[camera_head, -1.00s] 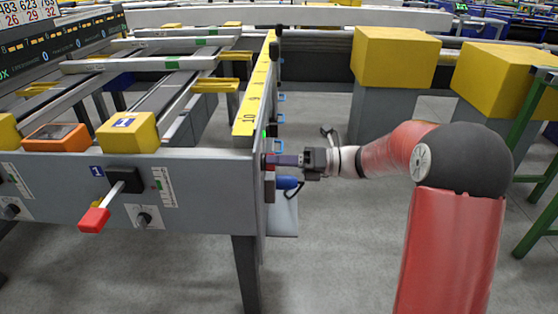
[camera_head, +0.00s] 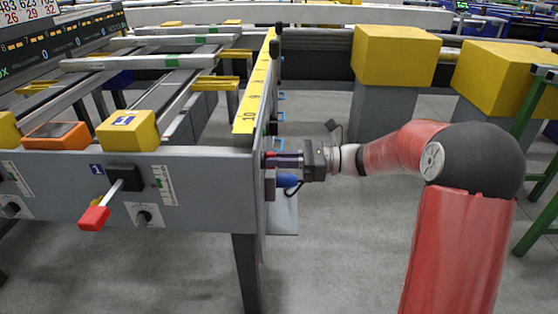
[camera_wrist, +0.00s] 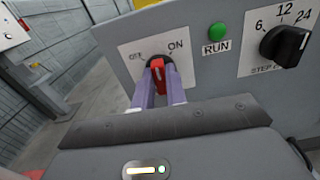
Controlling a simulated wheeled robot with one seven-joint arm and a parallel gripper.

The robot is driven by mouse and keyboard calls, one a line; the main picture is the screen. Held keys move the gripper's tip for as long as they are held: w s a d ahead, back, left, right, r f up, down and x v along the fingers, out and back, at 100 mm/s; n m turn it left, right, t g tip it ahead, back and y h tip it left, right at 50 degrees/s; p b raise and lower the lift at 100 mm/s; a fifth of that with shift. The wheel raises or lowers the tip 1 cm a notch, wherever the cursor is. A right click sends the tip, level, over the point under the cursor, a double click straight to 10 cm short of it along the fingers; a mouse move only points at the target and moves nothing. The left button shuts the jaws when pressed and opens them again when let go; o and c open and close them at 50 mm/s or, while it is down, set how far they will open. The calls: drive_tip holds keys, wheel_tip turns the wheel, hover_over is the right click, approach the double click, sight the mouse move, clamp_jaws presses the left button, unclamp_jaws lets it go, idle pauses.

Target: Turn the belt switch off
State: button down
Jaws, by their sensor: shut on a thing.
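The belt switch (camera_wrist: 158,76) is a red knob on a white plate with OFF at its left and ON at its right, seen in the wrist view. Its upper end points between the two labels. My gripper (camera_wrist: 160,88) has its two purple fingers shut on the knob, one on each side. In the head view my gripper (camera_head: 272,160) reaches leftward to the end face of the grey table (camera_head: 205,195). The knob is largely hidden there.
A green RUN button (camera_wrist: 218,31) and a black step dial (camera_wrist: 285,44) sit right of the switch. A red-ended lever (camera_head: 95,217) sticks out of the table's front. Yellow boxes (camera_head: 395,55) on grey pedestals stand behind my arm. A green frame (camera_head: 540,165) is at the right.

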drive_tip(key=shift+s+f+n+b, duration=0.1)
drive_tip(key=shift+n+b, duration=1.25)
drive_tip(key=shift+n, duration=0.95)
drive_tip(key=shift+s+f+n+b, duration=0.1)
drive_tip(key=shift+n+b, duration=1.25)
drive_tip(key=shift+n, duration=0.95)
drive_tip(key=shift+r, duration=0.1)
drive_tip(key=c, duration=1.4)
unclamp_jaws()
drive_tip(key=shift+c, duration=0.2)
drive_tip(key=d, duration=0.7)
drive_tip(key=shift+d, duration=0.4)
